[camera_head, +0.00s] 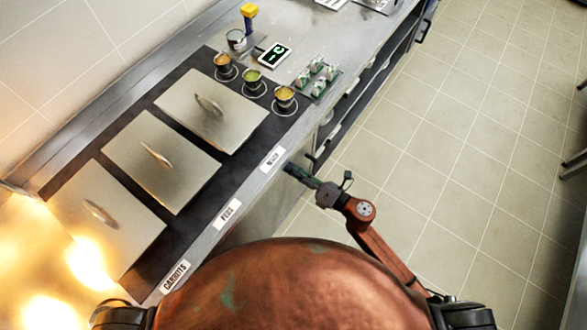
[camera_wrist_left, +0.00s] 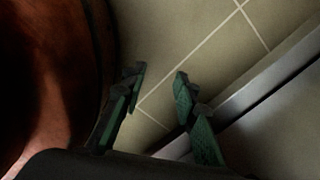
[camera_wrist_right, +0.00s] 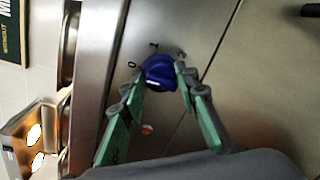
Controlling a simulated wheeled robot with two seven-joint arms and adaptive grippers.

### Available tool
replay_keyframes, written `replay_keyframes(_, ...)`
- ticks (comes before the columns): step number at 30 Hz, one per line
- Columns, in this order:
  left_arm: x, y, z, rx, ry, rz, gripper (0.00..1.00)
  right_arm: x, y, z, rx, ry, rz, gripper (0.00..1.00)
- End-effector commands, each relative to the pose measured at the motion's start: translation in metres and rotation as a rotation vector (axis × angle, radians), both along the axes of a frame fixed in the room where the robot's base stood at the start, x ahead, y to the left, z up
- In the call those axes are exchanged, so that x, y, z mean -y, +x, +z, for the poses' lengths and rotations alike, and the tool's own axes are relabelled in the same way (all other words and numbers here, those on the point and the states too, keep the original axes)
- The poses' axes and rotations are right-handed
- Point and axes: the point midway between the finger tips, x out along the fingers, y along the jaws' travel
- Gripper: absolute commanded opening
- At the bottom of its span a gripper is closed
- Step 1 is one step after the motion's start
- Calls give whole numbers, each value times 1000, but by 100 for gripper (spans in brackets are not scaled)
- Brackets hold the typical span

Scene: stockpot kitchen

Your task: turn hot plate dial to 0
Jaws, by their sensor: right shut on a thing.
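The hot plate dial (camera_wrist_right: 160,74) is a round blue knob on the steel front panel in the right wrist view. A "0" mark shows to its left and other small marks lie around it. My right gripper (camera_wrist_right: 160,70) has its two green fingers closed on opposite sides of the dial. In the head view the right gripper (camera_head: 290,169) reaches the counter's front face below the rightmost label, and the dial is hidden there. My left gripper (camera_wrist_left: 160,75) is open and empty, with floor tiles between its fingers in the left wrist view. It does not show in the head view.
The steel counter (camera_head: 330,62) holds several lidded pans (camera_head: 160,157) in a dark top, small cups, a green-lit display (camera_head: 275,55) and a tray of small packs (camera_head: 317,78). A small orange light (camera_wrist_right: 147,129) shows near the dial.

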Motion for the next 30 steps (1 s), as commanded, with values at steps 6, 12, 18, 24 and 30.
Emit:
replay_keyframes(6,0,0,0,0,0,0,28,2,2,1,4,-2,-5,4)
replay_keyframes(12,0,0,0,0,0,0,28,1,2,1,3,-1,-5,33)
replay_keyframes(18,0,0,0,0,0,0,28,1,1,1,2,-1,-2,46)
replay_keyframes(24,0,0,0,0,0,0,28,0,0,0,1,-1,-1,46)
replay_keyframes(30,-1,0,0,0,1,1,28,10,-7,0,-1,-1,-3,46)
